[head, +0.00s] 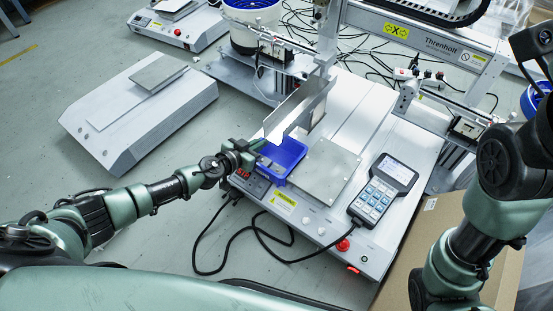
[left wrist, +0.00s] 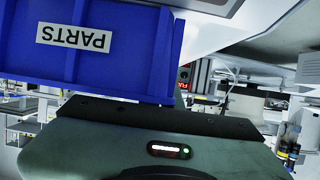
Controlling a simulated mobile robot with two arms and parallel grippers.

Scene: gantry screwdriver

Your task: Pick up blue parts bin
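The blue parts bin (head: 283,160) sits on the white base of the gantry machine, left of a grey square plate. In the left wrist view the bin (left wrist: 112,75) fills the upper left, with a white "PARTS" label that reads upside down. My left gripper (head: 257,148) is at the bin's left rim in the head view and overlaps it there. Its dark front edge (left wrist: 150,113) lies right against the bin's image in the wrist view. Its fingertips do not show clearly, so I cannot tell whether they grip the rim. My right arm is at the right; its gripper is out of view.
A bent metal sheet (head: 300,108) rises just behind the bin. The grey plate (head: 325,170) and a keypad pendant (head: 382,187) lie to its right. Black cables (head: 240,238) loop over the floor in front. A cardboard box (head: 425,240) stands at the lower right.

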